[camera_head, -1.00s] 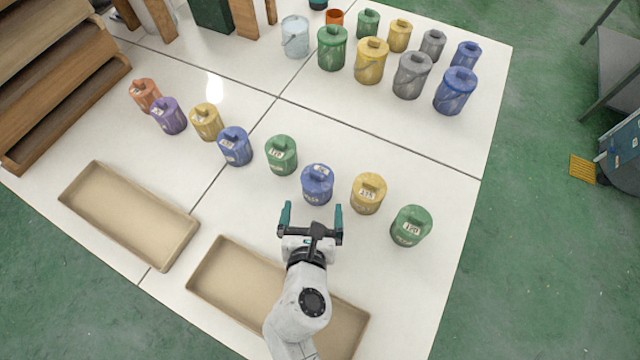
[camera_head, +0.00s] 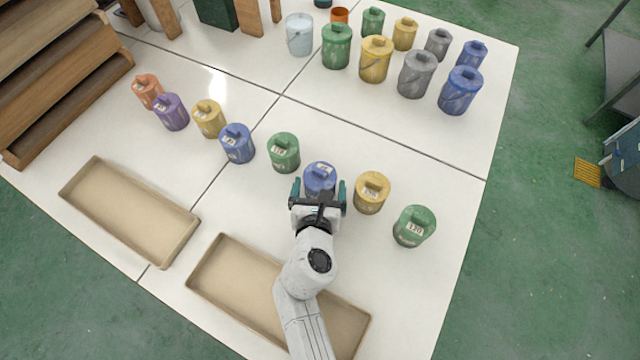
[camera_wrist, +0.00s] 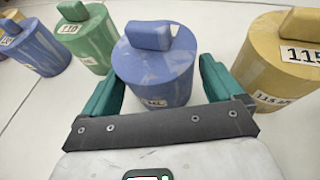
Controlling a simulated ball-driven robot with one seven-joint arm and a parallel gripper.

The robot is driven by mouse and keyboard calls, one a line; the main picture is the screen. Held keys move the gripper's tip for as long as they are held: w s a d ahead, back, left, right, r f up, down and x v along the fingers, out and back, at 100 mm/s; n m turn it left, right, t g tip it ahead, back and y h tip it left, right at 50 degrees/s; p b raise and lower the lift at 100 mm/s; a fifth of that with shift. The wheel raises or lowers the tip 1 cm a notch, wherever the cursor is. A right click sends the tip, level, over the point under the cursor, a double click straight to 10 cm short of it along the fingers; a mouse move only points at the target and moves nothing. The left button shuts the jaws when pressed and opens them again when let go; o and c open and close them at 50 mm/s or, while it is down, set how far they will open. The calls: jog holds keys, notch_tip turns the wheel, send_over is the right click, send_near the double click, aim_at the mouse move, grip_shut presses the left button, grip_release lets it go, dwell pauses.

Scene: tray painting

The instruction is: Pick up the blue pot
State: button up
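A blue pot (camera_head: 320,176) with a lid knob and a label stands upright in the front row on the white table. My gripper (camera_head: 320,188) is open, with its teal fingers on either side of this pot. In the wrist view the same blue pot (camera_wrist: 155,65) stands between the fingers of my gripper (camera_wrist: 160,85), and small gaps seem to show beside it. The lower part of the pot is hidden by the gripper. Another blue pot (camera_head: 237,144) stands further left in the row, and larger blue ones (camera_head: 461,91) stand at the back right.
A green pot (camera_head: 284,152) stands to the left of the gripper and a yellow pot (camera_head: 371,192) close to the right. Another green pot (camera_head: 414,226) is further right. Two beige trays (camera_head: 128,210) lie along the front, one (camera_head: 228,268) under my arm.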

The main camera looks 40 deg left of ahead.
aim_at(320, 178)
jog(key=c, duration=1.2)
jog(key=shift+o, duration=0.2)
jog(key=shift+r, duration=0.15)
jog(key=shift+r+p, duration=0.35)
jog(key=shift+r, duration=0.2)
notch_tip(320, 178, up, 2)
jog(key=shift+r+p, duration=0.25)
jog(key=shift+p, duration=0.35)
jog(key=a+r+p+v, duration=0.2)
jog(key=r+v, duration=0.1)
jog(key=v, duration=1.3)
notch_tip(320, 178, up, 10)
jog(key=p, duration=0.9)
jog(key=shift+d, duration=0.25)
